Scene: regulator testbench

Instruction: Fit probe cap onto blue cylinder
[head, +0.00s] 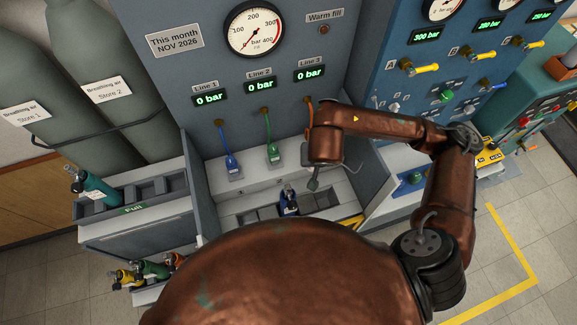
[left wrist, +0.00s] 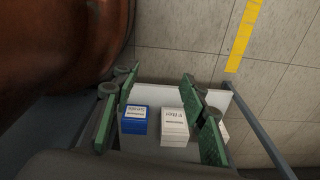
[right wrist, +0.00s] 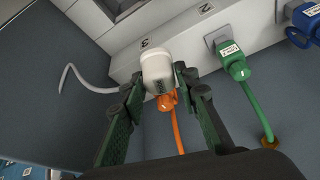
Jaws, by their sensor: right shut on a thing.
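A small blue cylinder (head: 289,207) with a dark valve on top stands in the bench's grey slotted rack. My right gripper (head: 314,185) is above it and a little to its right in the head view. In the right wrist view, my right gripper (right wrist: 160,95) is shut on a white rounded cap (right wrist: 156,68) with a small label, taken to be the probe cap. The cap cannot be made out in the head view. The blue cylinder cannot be made out in the right wrist view. My left gripper (left wrist: 158,100) is open and empty, its fingers wide apart.
Blue (head: 231,163), green (head: 271,150) and orange (right wrist: 166,103) hose connectors line the panel behind. A thin grey cable (right wrist: 72,75) hangs beside the right gripper. A white tray (left wrist: 152,151) with boxes lies beyond the left gripper. A teal cylinder (head: 97,187) sits in the left rack.

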